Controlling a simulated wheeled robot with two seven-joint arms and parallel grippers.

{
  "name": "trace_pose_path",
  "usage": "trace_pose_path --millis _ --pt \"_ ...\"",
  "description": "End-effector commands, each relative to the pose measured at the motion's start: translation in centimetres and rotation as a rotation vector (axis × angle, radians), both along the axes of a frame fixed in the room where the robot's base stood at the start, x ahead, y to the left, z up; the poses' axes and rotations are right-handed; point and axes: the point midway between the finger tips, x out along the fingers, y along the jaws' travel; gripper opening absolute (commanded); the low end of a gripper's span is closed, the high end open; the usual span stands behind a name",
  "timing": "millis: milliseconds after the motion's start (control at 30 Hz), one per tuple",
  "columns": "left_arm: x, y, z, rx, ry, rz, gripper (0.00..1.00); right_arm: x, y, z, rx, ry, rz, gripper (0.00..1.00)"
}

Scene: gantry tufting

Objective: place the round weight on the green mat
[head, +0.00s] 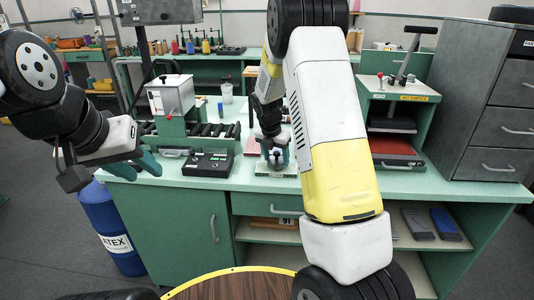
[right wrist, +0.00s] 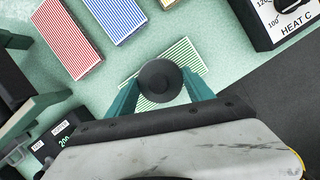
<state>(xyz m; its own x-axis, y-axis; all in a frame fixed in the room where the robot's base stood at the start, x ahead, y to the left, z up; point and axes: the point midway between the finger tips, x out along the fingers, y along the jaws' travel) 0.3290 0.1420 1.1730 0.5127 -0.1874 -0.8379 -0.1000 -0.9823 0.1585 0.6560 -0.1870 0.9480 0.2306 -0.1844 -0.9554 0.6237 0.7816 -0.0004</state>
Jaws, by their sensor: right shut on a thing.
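The round weight (right wrist: 160,80) is a dark disc with a knob, held between the teal fingers of my right gripper (right wrist: 161,92). In the head view the weight (head: 277,158) and my right gripper (head: 277,150) are at the bench's front part. The green mat (right wrist: 184,50), pale with green stripes, lies under the weight and partly shows around it; it also shows in the head view (head: 264,170). I cannot tell whether the weight touches the mat. My left gripper (head: 137,165) is empty, its teal fingers apart, by the bench's left front corner.
A red striped mat (right wrist: 68,38) and a blue striped mat (right wrist: 115,16) lie beside the green one. A heat control box (right wrist: 285,20) stands to the right in the wrist view. A black control box (head: 208,165) and a roller machine (head: 185,125) stand left of the mats.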

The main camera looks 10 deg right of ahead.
Motion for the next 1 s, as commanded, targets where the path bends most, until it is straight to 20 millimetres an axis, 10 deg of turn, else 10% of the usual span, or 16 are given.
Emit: trace_pose_path --millis 433,467,567,1000 --pt "0.0 0.0 0.0 0.0 0.0 0.0 0.36 0.1 0.0 -1.3 0.0 -0.003 0.0 0.0" --pt "0.0 0.0 0.0 0.0 0.0 0.0 0.36 0.0 0.0 -1.5 0.0 -0.001 -0.001 0.62" --pt "0.0 0.0 0.0 0.0 0.0 0.0 0.36 0.0 0.0 -1.4 0.0 -0.002 -0.001 0.82" --pt "0.0 0.0 0.0 0.0 0.0 0.0 0.36 -0.1 0.1 -0.5 0.001 -0.004 0.0 0.82"
